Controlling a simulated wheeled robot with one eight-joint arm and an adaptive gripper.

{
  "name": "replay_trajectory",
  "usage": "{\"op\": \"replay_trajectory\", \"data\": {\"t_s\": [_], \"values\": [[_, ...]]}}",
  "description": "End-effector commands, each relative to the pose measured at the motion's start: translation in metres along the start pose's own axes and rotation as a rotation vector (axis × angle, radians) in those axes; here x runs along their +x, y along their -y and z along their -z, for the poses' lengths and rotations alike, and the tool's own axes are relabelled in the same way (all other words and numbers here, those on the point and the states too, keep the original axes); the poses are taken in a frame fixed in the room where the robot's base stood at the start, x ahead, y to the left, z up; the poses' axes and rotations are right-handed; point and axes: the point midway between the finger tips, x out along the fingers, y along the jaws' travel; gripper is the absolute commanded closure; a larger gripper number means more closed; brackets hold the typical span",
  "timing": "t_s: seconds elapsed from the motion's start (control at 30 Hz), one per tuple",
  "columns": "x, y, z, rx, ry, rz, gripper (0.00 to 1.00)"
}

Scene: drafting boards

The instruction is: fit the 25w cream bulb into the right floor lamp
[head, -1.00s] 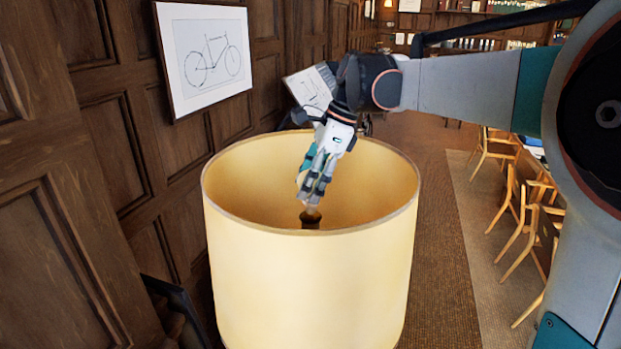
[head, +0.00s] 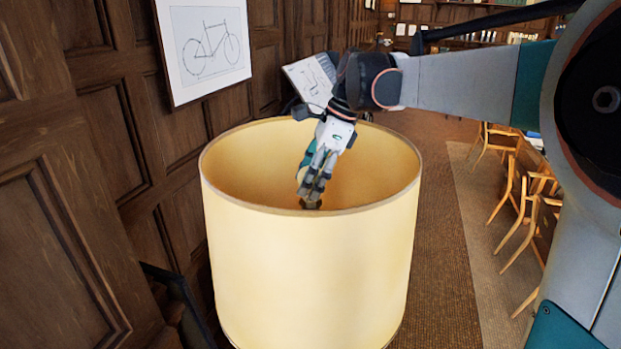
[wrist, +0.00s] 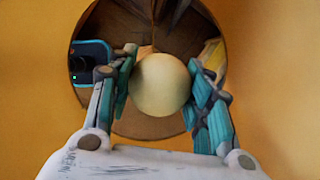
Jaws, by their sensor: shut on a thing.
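The floor lamp's large cream shade (head: 310,270) stands in front of me, open at the top. My gripper (head: 308,190) reaches down inside the shade, tilted, with its fingers near the middle. In the wrist view my gripper (wrist: 160,88) is shut on a round cream bulb (wrist: 160,84), one finger on each side. In the head view the bulb is mostly hidden behind the fingers. The dark lamp socket (head: 309,204) shows only slightly at the fingertips. I cannot tell whether the bulb touches or sits in it. The bulb's wattage marking cannot be read.
A wood-panelled wall (head: 110,130) with a framed bicycle drawing (head: 205,50) runs along the left. Wooden chairs (head: 525,185) stand at the right. The shade's wall surrounds my fingers. Carpet (head: 440,260) to the shade's right is clear.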

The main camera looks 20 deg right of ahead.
Motion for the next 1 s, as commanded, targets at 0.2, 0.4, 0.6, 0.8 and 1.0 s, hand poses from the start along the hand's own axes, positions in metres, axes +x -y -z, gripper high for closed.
{"op": "replay_trajectory", "data": {"t_s": [0.2, 0.4, 0.6, 0.8, 1.0], "values": [[0.003, 0.0, 0.0012, 0.0, 0.0, 0.0, 0.69], [0.0056, 0.0, 0.0023, 0.0, 0.0, 0.0, 0.69], [0.0081, 0.0, 0.0034, 0.0, 0.0, 0.0, 0.69], [0.0106, 0.0, 0.0044, 0.0, 0.0, 0.0, 0.69], [0.0101, 0.0, 0.0042, 0.0, 0.0, 0.0, 0.31]]}}
